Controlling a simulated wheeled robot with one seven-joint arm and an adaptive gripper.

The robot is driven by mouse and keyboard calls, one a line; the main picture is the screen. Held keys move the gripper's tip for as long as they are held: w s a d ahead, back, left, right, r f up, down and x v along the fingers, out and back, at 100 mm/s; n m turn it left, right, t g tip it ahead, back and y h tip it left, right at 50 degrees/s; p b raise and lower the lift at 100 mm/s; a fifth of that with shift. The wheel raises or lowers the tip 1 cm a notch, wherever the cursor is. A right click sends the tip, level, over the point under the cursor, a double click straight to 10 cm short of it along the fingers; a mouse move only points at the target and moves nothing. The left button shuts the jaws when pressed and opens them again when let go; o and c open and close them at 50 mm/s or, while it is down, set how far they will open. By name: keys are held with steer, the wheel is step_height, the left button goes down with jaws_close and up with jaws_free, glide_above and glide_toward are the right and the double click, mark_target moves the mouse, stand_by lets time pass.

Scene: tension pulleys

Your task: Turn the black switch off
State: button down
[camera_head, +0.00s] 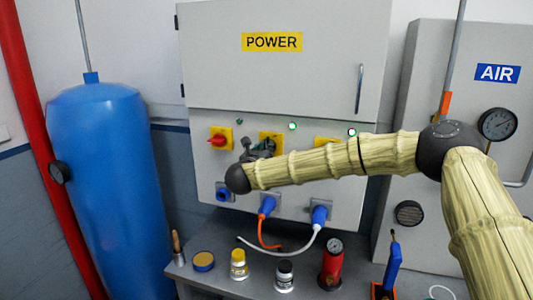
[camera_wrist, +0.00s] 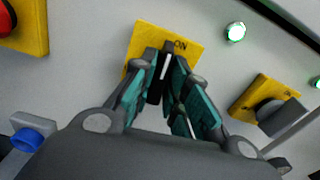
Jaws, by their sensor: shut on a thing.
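The black switch (camera_wrist: 155,90) sits on a yellow plate (camera_wrist: 190,52) on the panel, with the word "ON" at the plate's upper right. A white line shows on the switch, and it points up, slightly tilted toward the "ON" side. My gripper (camera_wrist: 167,68) is shut on the switch, with one teal-padded finger on each side. In the head view my gripper (camera_head: 262,149) is at the middle yellow plate (camera_head: 270,136) under the POWER cabinet, and my arm hides most of the switch.
A red switch (camera_head: 217,140) is on the left. Another dark switch (camera_wrist: 279,112) on a yellow plate is on the right. Two green lamps (camera_head: 292,126) (camera_head: 352,132) are lit. Blue plugs (camera_head: 267,205) with cables hang below. Cans and tools stand on a shelf (camera_head: 215,283).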

steer(key=shift+a+f+n+b, duration=0.15)
steer(key=shift+n+b, duration=2.5)
steer(key=shift+n, duration=1.65)
steer(key=shift+a+f+n+b, duration=0.15)
steer(key=shift+n+b, duration=2.45)
steer(key=shift+n, duration=1.7)
steer(key=shift+d, duration=0.1)
steer(key=c, duration=1.4)
jaws_free()
steer(key=v, duration=1.2)
steer(key=shift+r, duration=0.1)
